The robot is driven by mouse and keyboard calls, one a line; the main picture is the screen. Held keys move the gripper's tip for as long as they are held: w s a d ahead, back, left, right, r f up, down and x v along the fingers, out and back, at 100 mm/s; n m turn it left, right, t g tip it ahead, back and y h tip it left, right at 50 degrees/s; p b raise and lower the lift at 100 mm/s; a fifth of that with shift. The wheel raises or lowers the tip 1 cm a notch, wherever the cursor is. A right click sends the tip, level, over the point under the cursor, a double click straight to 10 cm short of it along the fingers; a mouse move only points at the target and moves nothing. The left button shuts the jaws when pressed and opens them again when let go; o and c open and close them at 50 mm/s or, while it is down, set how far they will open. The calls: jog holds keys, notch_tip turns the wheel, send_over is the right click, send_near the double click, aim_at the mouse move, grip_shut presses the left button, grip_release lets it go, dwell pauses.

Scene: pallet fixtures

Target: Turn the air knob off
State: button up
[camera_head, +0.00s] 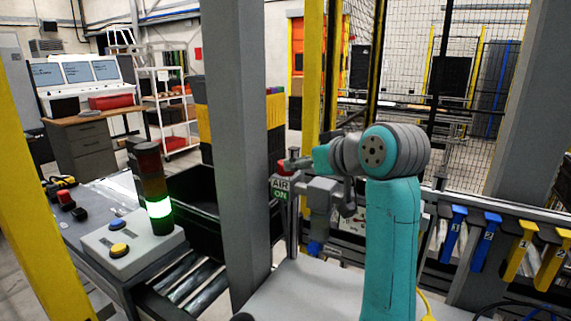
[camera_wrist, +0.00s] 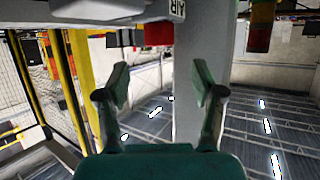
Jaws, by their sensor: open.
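The red air knob (camera_head: 284,169) is at the grey post, just above a sign (camera_head: 281,189) reading "AIR ON". My gripper (camera_head: 293,162) is beside the knob in the head view and partly covers it. In the wrist view the red knob (camera_wrist: 158,35) is at the top, beyond the two fingers, with part of the "AIR" label (camera_wrist: 177,8) next to it. My gripper (camera_wrist: 160,85) is open there, with nothing between its fingers. I cannot tell whether a finger touches the knob in the head view.
The thick grey post (camera_head: 236,150) stands left of the knob. A lit green signal tower (camera_head: 159,208) and a button box (camera_head: 130,243) are at left. A black bin (camera_head: 197,189) sits behind the post. Blue and yellow numbered hooks (camera_head: 485,240) hang at right.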

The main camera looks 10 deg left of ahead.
jog(key=x, duration=0.9)
jog(key=shift+w, duration=0.1)
jog(key=c, duration=1.2)
